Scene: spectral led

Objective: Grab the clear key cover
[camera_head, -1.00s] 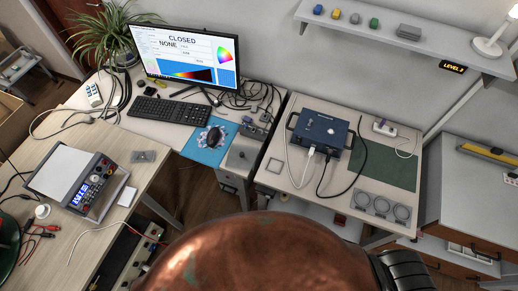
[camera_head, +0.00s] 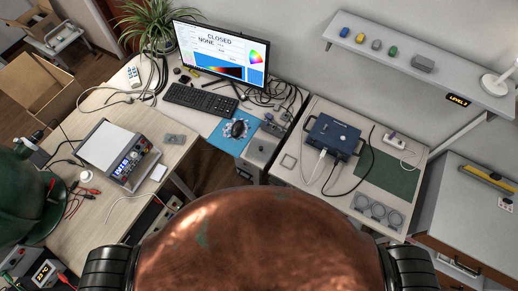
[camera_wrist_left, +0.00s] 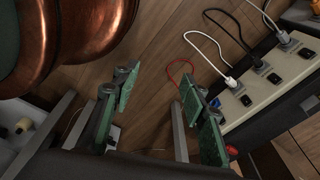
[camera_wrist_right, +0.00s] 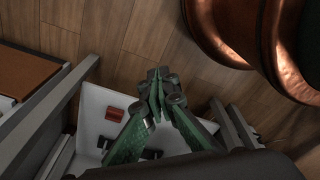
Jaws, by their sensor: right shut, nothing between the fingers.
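I cannot tell for sure which item is the clear key cover. A small see-through square with a thin rim (camera_head: 288,161) lies on the right-hand desk, left of the blue box (camera_head: 332,137). A small grey plate (camera_head: 174,139) lies on the wooden desk. My left gripper (camera_wrist_left: 158,92) is open and empty, its green fingers apart, in the left wrist view. My right gripper (camera_wrist_right: 159,78) is shut and empty in the right wrist view, its fingertips together. Neither gripper shows in the head view, where my copper body hides the lower middle.
A bench instrument (camera_head: 124,152) stands on the wooden desk. A ringed grey plate (camera_head: 378,211) and green mat (camera_head: 387,175) lie on the right desk. A power strip (camera_wrist_left: 265,95) is near my left gripper.

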